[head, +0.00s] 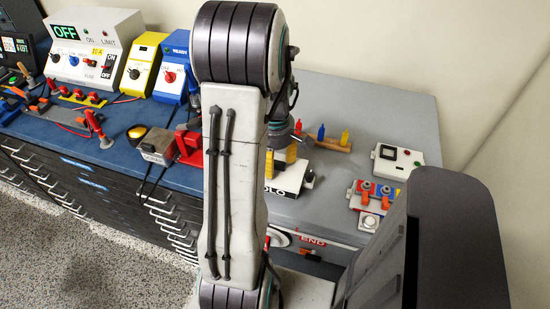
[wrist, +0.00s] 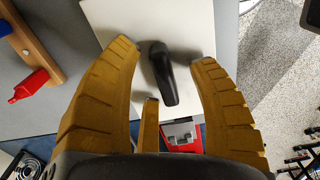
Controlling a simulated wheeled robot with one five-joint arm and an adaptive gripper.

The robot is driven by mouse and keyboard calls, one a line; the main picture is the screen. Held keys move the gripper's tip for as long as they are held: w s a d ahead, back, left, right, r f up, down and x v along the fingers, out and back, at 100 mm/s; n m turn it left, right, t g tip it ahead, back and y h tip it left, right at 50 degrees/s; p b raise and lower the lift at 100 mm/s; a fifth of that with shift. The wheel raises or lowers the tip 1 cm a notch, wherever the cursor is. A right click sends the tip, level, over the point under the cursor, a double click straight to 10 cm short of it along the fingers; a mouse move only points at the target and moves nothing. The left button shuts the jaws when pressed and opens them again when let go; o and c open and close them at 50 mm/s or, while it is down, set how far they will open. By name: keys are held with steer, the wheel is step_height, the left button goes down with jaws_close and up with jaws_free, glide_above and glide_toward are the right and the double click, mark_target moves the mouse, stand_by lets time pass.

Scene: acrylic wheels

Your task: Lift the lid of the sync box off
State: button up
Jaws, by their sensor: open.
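A white lid (wrist: 110,15) with a black handle (wrist: 163,75) fills the upper middle of the wrist view; I take it for the lid of the sync box. In the head view a white box (head: 291,189), marked with letters ending in "OLO", is partly hidden by my arm. My gripper (wrist: 167,52) is open, its yellow fingers on either side of the black handle with gaps visible. The handle is not gripped. In the head view the yellow fingers show only in part beside my arm, over the white box.
A wooden rack (head: 328,144) with coloured pegs stands behind the box on the grey top; its red peg (wrist: 32,85) shows at left in the wrist view. A switch panel (head: 374,195) and a meter box (head: 398,161) stand to the right. Blue bench with devices lies left.

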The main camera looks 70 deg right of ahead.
jaws_close()
stand_by(0.8)
